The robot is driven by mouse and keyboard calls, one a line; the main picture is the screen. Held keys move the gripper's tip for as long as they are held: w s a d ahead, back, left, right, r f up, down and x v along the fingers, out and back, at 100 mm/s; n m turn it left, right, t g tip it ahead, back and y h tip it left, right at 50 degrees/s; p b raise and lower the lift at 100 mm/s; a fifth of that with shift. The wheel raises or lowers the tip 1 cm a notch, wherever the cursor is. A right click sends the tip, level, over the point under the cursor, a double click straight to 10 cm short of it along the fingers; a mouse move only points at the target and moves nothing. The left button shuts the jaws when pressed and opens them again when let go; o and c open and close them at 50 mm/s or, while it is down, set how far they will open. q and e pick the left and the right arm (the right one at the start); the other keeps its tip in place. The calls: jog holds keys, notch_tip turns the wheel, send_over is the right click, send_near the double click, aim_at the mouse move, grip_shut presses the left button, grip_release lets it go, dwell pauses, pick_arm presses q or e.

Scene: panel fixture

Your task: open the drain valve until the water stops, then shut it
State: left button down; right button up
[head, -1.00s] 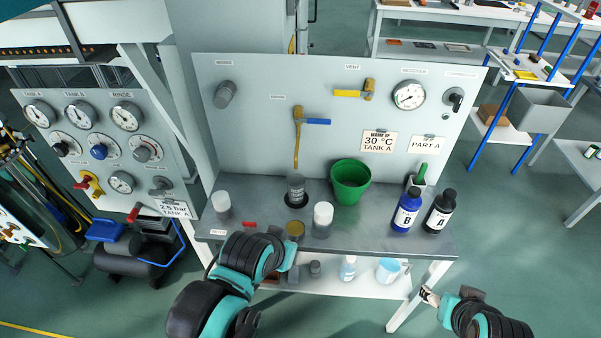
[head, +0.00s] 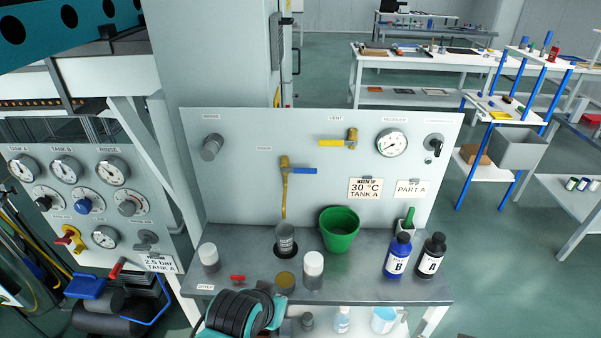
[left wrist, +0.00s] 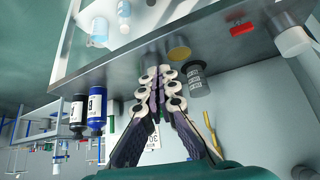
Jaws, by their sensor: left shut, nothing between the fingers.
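My right gripper is out of view.
Two white-capped jars, a brass-coloured disc (head: 285,280), a green bucket (head: 339,229) and blue (head: 397,256) and black (head: 431,256) bottles stand on the bench (head: 360,287). A gauge panel (head: 80,205) and a compressor with a red handle (head: 116,268) are at left.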

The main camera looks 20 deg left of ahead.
aim_at(299, 171)
pick_arm(q)
jog(key=w+a+r+m+t+y+p, duration=0.1)
jog(key=w+r+m+t+y+p, duration=0.1)
jog(key=w+m, duration=1.3)
jog(key=w+a+r+m+t+y+p, duration=0.2)
jog(key=w+r+m+t+p, duration=0.2)
jog(key=w+m, duration=1.2)
notch_tip(299, 171, up, 4)
jog(key=shift+w+f+m+p, duration=0.1)
jog(key=shift+w+m+p, duration=0.15)
jog(key=shift+m+p, duration=0.8)
